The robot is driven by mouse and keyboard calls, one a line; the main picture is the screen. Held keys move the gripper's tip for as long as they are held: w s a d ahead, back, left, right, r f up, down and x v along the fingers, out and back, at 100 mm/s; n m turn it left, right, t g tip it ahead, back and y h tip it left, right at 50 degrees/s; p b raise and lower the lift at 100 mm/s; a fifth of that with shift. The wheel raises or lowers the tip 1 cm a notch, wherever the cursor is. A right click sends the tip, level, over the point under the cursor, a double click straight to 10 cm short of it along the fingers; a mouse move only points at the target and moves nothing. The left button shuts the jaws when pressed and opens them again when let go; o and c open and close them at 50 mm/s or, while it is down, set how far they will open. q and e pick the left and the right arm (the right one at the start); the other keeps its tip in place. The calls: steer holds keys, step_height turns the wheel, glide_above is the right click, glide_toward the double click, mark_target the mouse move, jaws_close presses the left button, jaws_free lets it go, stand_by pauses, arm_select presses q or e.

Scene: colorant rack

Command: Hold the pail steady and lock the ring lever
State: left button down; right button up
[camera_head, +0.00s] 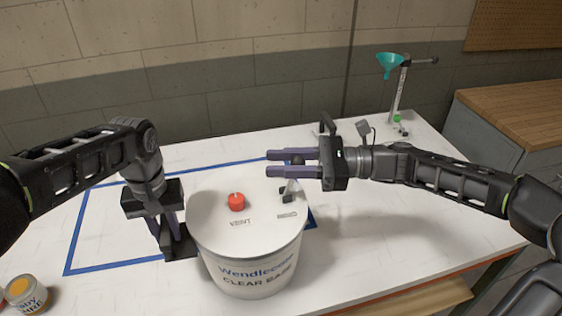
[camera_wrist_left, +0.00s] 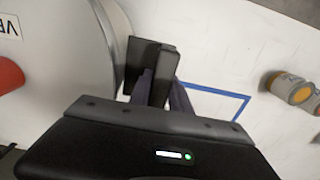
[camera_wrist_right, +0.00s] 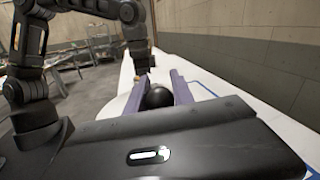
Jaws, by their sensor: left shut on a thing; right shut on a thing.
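The white pail (camera_head: 250,268) stands on the table with its lid (camera_head: 212,208) on, a red cap (camera_head: 236,202) on top. The ring lever (camera_head: 290,187) stands up at the lid's right, topped by a black ball knob (camera_head: 298,159). My right gripper (camera_head: 268,163) comes in from the right, its purple fingers shut on the knob; the knob also shows between them in the right wrist view (camera_wrist_right: 157,97). My left gripper (camera_head: 173,242) points down at the pail's left side, shut on a dark upright handle (camera_wrist_left: 150,72) beside the pail wall.
Blue tape (camera_head: 75,240) outlines an area of the table around the pail. A teal funnel (camera_head: 389,65) on a stand is at the back right. The table right of the pail is clear.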

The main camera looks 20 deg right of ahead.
jaws_close()
steer(key=shift+w, duration=0.1)
stand_by(0.7)
steer(key=shift+d, duration=0.1)
steer(key=d+m+t+y, duration=0.1)
steer(key=d+y, duration=0.1)
steer(key=y, duration=0.1)
steer(key=shift+d+f, duration=0.1)
steer(key=shift+d, duration=0.15)
steer(key=o, duration=0.8)
jaws_free()
steer(key=v, duration=1.2)
steer(key=shift+a+f, duration=0.1)
steer(key=shift+f, duration=0.1)
